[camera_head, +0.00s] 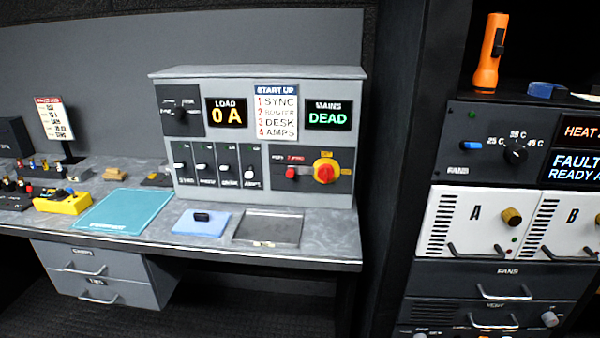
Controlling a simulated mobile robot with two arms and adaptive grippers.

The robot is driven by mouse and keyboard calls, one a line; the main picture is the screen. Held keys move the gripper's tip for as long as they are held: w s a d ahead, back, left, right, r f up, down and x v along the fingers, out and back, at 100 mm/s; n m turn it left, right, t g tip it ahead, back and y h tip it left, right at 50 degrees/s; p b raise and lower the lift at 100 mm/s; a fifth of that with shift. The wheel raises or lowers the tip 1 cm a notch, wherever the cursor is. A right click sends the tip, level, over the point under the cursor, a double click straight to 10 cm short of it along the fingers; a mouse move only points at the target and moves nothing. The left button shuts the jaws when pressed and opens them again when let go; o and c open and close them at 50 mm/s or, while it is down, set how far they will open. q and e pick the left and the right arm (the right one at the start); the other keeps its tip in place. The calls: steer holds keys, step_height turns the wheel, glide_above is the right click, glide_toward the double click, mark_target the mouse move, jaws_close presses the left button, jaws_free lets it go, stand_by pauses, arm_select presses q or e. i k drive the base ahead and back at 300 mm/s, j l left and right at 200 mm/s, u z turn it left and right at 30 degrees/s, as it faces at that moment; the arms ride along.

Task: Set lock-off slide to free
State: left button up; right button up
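A grey power panel (262,193) stands on the desk. At its lower right is a dark plate with a small red knob (291,173), which looks like the lock-off slide. It sits towards the left end of its slot, under small white and red lettering that is too blurred to read surely. Just right of it is a red rotary switch (325,173) on a yellow surround. The mains display (328,116) reads DEAD in green. Neither of my grippers is in view.
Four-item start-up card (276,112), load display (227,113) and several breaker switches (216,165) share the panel. A blue pad (203,222) and grey tray (268,228) lie before it. A tall equipment rack (500,190) with an orange torch (490,55) on top stands right.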

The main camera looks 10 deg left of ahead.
mark_target(291, 170)
steer(key=i+l, duration=0.25)
steer(key=i, duration=0.2)
steer(key=i+l, duration=0.25)
steer(key=i, duration=0.15)
steer(key=u, duration=0.05)
